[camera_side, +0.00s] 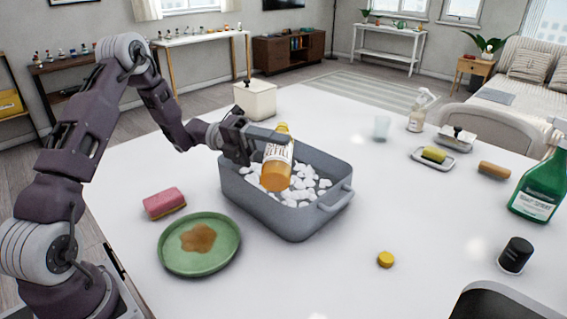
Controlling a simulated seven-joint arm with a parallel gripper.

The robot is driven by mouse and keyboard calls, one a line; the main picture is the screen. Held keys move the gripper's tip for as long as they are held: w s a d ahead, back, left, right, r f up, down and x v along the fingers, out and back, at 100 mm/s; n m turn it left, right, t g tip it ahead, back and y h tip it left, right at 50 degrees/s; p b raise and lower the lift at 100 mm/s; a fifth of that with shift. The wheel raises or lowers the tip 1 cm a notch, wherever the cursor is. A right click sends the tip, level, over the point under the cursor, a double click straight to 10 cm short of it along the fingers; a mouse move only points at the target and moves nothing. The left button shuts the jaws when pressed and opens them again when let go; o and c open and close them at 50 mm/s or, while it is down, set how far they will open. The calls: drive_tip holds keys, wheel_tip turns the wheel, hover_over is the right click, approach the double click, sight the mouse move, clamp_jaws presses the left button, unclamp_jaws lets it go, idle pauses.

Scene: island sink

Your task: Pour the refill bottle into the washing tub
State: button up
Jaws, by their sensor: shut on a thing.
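The refill bottle (278,163), clear with a white label and orange liquid in its lower part, is in my gripper (249,146). My gripper is shut on its side from the left. The bottle hangs over the grey washing tub (290,222), nearly upright with a slight tilt, its narrow end up. White lumps, perhaps foam, lie in the tub below it. No stream of liquid shows. The bottle hides part of the tub's inside, and the far fingertip contact is hard to make out.
A green plate (172,262) with a brown stain and a pink sponge (164,203) lie left of the tub. A yellow cap (386,259) lies to the right. A white canister (262,101) stands behind. A green spray bottle (540,186) and black-capped jar (515,255) stand far right.

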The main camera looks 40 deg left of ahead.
drive_tip(key=shift+w+r, duration=0.1)
drive_tip(key=shift+r, duration=0.1)
idle(0.3)
drive_tip(key=shift+s+d+f+m, duration=0.2)
drive_tip(key=shift+s+f+m, duration=0.1)
drive_tip(key=shift+f+m, duration=0.15)
drive_tip(key=m, duration=0.1)
drive_tip(key=m+y, duration=0.1)
drive_tip(key=m, duration=0.1)
drive_tip(key=shift+w+a+r+y, duration=0.2)
drive_tip(key=shift+r+y, duration=0.05)
drive_tip(key=shift+y, duration=0.05)
drive_tip(key=shift+w+a+r+m+y, duration=0.15)
drive_tip(key=shift+w+r+m+y, duration=0.15)
drive_tip(key=shift+m, duration=0.35)
drive_tip(key=shift+w+a+r+m+y, duration=0.1)
drive_tip(key=shift+r+m+y, duration=0.1)
drive_tip(key=shift+m+y, duration=0.3)
drive_tip(key=m, duration=0.1)
drive_tip(key=s+m+y, duration=0.1)
drive_tip(key=shift+d+r+m+t, duration=0.3)
drive_tip(key=shift+r, duration=0.1)
drive_tip(key=shift+s+d+m+t+y, duration=0.2)
drive_tip(key=shift+m+t+y, duration=0.2)
drive_tip(key=shift+m+y, duration=0.45)
drive_tip(key=shift+s+d+f+m+t+y, duration=0.1)
drive_tip(key=shift+f+m+t+y, duration=0.15)
drive_tip(key=shift+m, duration=0.5)
drive_tip(key=shift+r, duration=0.1)
